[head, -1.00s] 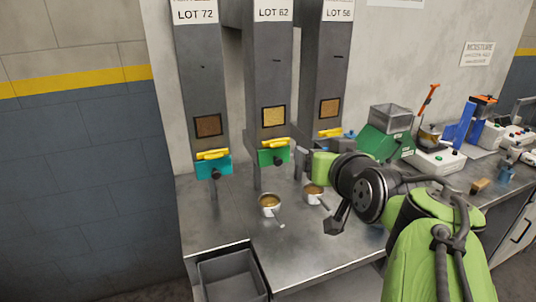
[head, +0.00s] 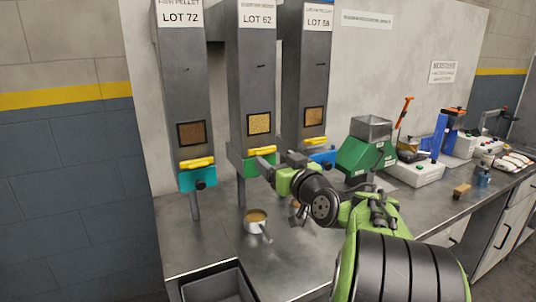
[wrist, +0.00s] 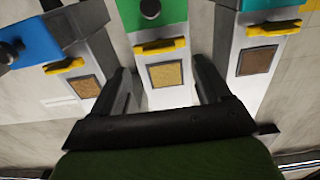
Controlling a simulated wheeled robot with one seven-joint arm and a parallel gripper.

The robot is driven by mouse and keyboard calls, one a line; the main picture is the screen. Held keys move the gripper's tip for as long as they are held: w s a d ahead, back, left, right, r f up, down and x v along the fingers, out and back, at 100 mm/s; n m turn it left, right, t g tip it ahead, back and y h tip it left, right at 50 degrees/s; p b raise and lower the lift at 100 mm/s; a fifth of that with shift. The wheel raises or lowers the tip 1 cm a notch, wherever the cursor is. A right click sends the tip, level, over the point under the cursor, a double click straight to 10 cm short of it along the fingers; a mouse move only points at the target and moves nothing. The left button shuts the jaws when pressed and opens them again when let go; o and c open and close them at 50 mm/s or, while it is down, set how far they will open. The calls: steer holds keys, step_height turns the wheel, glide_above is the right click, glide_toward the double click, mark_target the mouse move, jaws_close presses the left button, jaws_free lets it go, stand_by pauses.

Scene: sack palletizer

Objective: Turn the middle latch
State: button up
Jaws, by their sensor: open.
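The middle latch is a yellow handle (head: 261,151) on the green block (head: 258,165) at the foot of the LOT 62 column (head: 258,90). It lies roughly level. My gripper (head: 274,166) is at the right front of this block, open and empty. In the wrist view, which looks inverted, the yellow handle (wrist: 162,46) shows beyond and between the two spread fingers of my gripper (wrist: 160,75). A round black knob (wrist: 150,8) sits on the green block there. I cannot tell whether a finger touches anything.
Yellow handles on the teal block (head: 197,179) and blue block (head: 322,159) flank the middle one. A cup (head: 255,222) stands on the steel bench (head: 190,240); another cup is partly hidden by my arm. A green machine (head: 366,155) stands to the right.

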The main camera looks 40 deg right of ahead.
mark_target(266, 152)
steer(key=x, duration=0.5)
steer(key=shift+c, duration=0.4)
steer(key=c, duration=1)
